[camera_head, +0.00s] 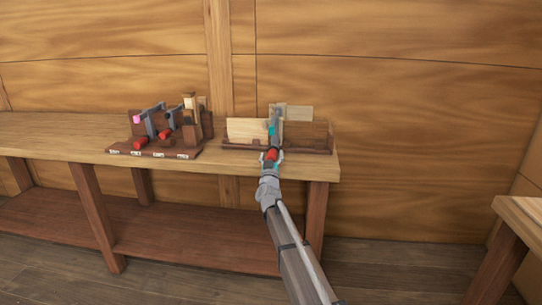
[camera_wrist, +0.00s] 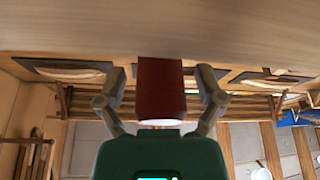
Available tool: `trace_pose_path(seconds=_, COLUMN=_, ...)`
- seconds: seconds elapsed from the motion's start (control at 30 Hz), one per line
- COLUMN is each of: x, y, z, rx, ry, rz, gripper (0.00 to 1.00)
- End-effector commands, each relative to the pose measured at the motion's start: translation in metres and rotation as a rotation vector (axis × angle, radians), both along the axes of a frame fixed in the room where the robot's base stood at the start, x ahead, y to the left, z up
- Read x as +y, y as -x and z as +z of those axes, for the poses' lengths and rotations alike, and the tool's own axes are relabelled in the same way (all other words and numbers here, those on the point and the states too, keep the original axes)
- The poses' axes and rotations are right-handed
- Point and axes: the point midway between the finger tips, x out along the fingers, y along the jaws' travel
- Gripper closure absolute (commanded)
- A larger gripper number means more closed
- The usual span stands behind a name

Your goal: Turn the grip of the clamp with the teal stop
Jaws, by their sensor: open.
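The clamp with the teal stop (camera_head: 272,130) is at the right of the bench, by pale and dark boards, its grey bar leaning up behind my gripper. Its red grip (camera_head: 271,153) points toward me. My gripper (camera_head: 271,160) is at this grip. In the wrist view the red grip (camera_wrist: 160,92) stands between the two fingers of my open gripper (camera_wrist: 160,78), with a gap showing on each side. The clamp's bar and stop are not clear in the wrist view.
Two other clamps with red grips stand on a dark base (camera_head: 155,151) to the left; one has a pink stop (camera_head: 137,119). The wooden bench (camera_head: 60,148) has a lower shelf. Another table corner (camera_head: 520,212) is at the far right. The bench's left part is clear.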

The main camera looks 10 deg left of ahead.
Motion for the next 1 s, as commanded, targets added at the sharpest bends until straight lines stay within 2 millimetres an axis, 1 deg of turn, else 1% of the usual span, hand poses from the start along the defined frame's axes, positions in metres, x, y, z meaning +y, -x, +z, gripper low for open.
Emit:
trace_pose_path(seconds=0.07, x=0.0001, y=0.0001, z=-0.0001, rx=0.000, ry=0.000, rz=0.000, gripper=0.14)
trace_pose_path(seconds=0.2, x=0.0002, y=0.0002, z=0.0000, rx=0.000, ry=0.000, rz=0.000, gripper=0.40)
trace_pose_path(seconds=0.5, x=0.0003, y=0.0002, z=0.0000, rx=0.000, ry=0.000, rz=0.000, gripper=0.95)
trace_pose_path(seconds=0.77, x=0.0006, y=0.0000, z=0.0001, rx=0.000, ry=-0.017, rz=0.001, gripper=0.95)
trace_pose_path(seconds=1.0, x=0.0008, y=0.0000, z=0.0006, rx=-0.003, ry=-0.097, rz=0.006, gripper=0.95)
